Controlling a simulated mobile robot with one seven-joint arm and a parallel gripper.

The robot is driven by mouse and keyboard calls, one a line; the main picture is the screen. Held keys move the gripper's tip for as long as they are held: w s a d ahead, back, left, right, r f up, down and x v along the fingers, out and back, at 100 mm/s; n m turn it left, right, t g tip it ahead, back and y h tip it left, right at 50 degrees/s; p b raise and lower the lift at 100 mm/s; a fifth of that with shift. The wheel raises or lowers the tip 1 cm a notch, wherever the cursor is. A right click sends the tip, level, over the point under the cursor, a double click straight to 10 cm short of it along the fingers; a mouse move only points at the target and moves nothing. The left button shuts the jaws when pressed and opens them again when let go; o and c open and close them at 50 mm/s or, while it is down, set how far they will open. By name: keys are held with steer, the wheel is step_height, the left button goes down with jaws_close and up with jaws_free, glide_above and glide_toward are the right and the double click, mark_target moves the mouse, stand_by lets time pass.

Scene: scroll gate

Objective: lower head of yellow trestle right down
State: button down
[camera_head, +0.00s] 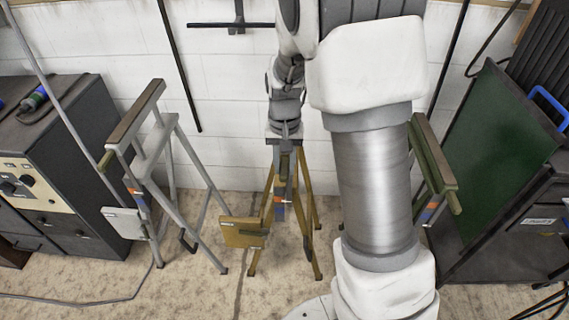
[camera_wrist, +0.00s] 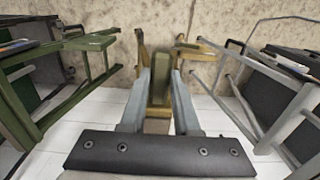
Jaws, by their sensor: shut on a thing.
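The yellow trestle (camera_head: 243,236) stands in the middle of the head view, on splayed legs with a small yellow panel at its lower left. Its head is mostly hidden under my gripper (camera_head: 284,147) there. In the wrist view my gripper (camera_wrist: 160,76) has its two grey fingers on either side of the olive-yellow head (camera_wrist: 159,88) and is shut on it. An orange and blue marking shows on the trestle's post below the head. The far end of the head is hard to make out.
A grey trestle (camera_head: 150,175) stands to the left, beside a dark cabinet (camera_head: 85,140). A green trestle (camera_head: 432,160) stands to the right, partly behind my arm, near a green board (camera_head: 490,150). A white wall is close behind; a cable lies on the floor at left.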

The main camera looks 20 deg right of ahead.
steer(key=shift+f, duration=0.1)
stand_by(0.7)
step_height(320, 180, down, 11)
steer(key=b, duration=0.6)
steer(key=shift+f, duration=0.15)
steer(key=shift+s, duration=0.1)
steer(key=c, duration=0.6)
jaws_free()
steer(key=shift+c, duration=0.2)
step_height(320, 180, up, 17)
steer(key=p, duration=0.3)
steer(key=shift+r+p, duration=0.2)
steer(key=shift+p, duration=0.15)
steer(key=shift+r, duration=0.1)
